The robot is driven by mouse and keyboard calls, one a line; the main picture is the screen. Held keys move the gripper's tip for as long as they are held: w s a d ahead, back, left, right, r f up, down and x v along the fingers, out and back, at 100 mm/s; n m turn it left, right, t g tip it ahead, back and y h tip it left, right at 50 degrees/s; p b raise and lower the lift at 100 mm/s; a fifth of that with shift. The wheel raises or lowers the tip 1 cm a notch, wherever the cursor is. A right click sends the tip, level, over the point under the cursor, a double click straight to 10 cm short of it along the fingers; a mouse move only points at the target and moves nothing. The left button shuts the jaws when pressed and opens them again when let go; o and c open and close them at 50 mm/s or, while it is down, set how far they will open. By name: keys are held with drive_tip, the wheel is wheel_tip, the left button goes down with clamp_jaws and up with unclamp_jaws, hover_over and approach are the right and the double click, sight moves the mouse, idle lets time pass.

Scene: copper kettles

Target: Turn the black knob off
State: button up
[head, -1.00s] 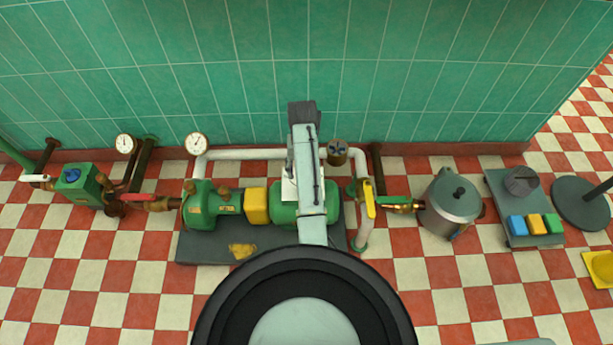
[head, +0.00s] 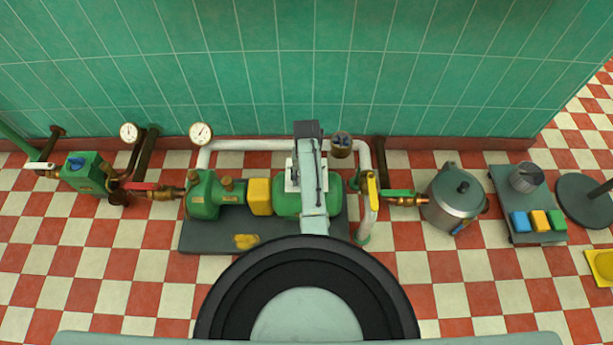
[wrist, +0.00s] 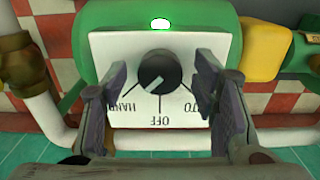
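In the wrist view the black knob (wrist: 158,72) sits on a white plate (wrist: 105,48), with upside-down labels HAND at left, OFF at bottom and AUTO at right, partly covered. A small pale mark on the knob's lower left appears to point toward HAND. A green lamp (wrist: 160,23) glows above the plate. My gripper (wrist: 160,82) is open, one finger on each side of the knob, with visible gaps. In the head view my arm hides the knob; part of the white plate (head: 293,183) shows beside it on the green motor (head: 284,203).
The pump has a yellow coupling (head: 260,196). A white pipe (head: 250,144) runs behind it. A yellow-handled valve (head: 373,192) and a metal pot (head: 455,200) stand to the right. A yellow block (wrist: 264,47) lies right of the plate in the wrist view.

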drive_tip(key=c, duration=1.1)
drive_tip(key=shift+r, duration=0.1)
drive_tip(key=n+p, duration=0.2)
drive_tip(key=n, duration=0.1)
drive_tip(key=shift+r+n+p, duration=0.1)
drive_tip(key=shift+n+p, duration=0.25)
drive_tip(key=shift+n, duration=0.05)
drive_tip(key=shift+w+n+p, duration=0.1)
drive_tip(key=shift+n+p, duration=0.9)
drive_tip(key=shift+n, duration=1.5)
drive_tip(key=o, duration=1.2)
drive_tip(key=shift+c, duration=0.2)
